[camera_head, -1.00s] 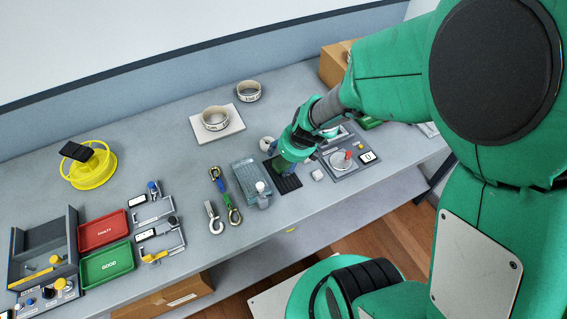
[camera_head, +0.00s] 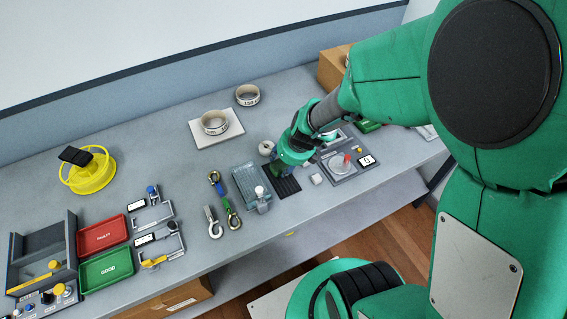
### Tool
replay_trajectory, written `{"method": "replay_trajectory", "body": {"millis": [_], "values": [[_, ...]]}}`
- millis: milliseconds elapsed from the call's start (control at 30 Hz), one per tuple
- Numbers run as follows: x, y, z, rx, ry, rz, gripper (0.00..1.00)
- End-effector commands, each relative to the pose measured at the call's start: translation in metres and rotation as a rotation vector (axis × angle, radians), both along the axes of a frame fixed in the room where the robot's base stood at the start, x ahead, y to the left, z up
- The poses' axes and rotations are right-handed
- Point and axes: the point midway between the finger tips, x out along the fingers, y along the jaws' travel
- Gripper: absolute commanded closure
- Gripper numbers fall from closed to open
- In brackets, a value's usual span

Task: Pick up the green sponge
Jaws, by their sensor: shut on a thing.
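My gripper (camera_head: 281,167) points down over the black ribbed mat (camera_head: 284,187) near the middle of the bench. It is shut on the green sponge (camera_head: 277,171), of which only a small dark green part shows under my green wrist. The wrist hides the fingers and most of the sponge. I cannot tell how far the sponge is above the mat.
A grey-blue tray with a white-knobbed fixture (camera_head: 246,183) stands just left of the mat. A small white block (camera_head: 316,179) and a grey panel with a red knob (camera_head: 343,164) are to the right. A white cup (camera_head: 266,147) stands behind.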

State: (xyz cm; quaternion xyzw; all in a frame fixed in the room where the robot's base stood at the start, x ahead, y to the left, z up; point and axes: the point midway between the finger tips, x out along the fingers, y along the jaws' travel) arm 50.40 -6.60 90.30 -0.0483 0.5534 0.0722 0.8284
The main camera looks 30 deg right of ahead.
Motion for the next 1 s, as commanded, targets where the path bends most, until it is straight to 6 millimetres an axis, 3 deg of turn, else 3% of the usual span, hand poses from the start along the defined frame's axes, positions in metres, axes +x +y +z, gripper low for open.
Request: {"method": "replay_trajectory", "body": {"millis": [433,667,1000], "values": [[-0.001,0.0,0.035,0.0,0.0,-0.001,0.61],[-0.037,0.005,0.036,0.0,0.001,0.0,0.61],[-0.108,0.014,0.044,0.0,-0.001,-0.002,0.61]]}}
